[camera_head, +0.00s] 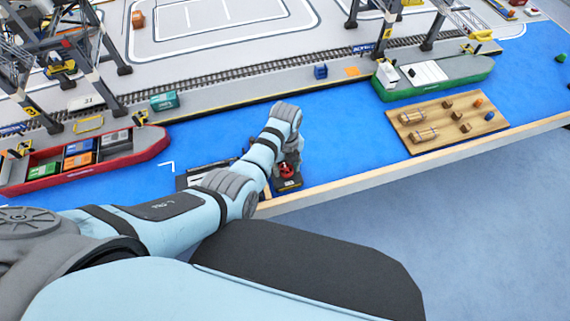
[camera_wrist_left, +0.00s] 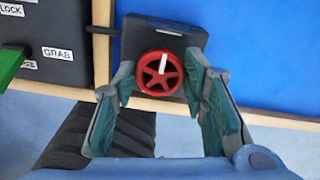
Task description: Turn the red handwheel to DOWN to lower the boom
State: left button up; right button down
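The red handwheel (camera_wrist_left: 149,80) sits on a dark panel (camera_wrist_left: 150,27) at the table's front edge, its white mark pointing up in the left wrist view. It also shows small in the head view (camera_head: 287,170), partly hidden by my wrist. My left gripper (camera_wrist_left: 160,68) is open, one finger on each side of the wheel. Narrow gaps seem to show between wheel and fingers; I cannot tell whether they touch. A small white label shows above the wheel, too small to read. The right gripper is not in view.
A dark panel with GRAB and LOCK labels (camera_wrist_left: 57,53) and a green lever (camera_wrist_left: 10,66) stands left of the wheel. A red ship (camera_head: 150,147), a green ship (camera_head: 450,79) and a wooden board (camera_head: 440,140) with small cargo lie on the blue surface.

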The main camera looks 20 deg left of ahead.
pick_arm(q)
jog(key=shift+c, duration=1.3)
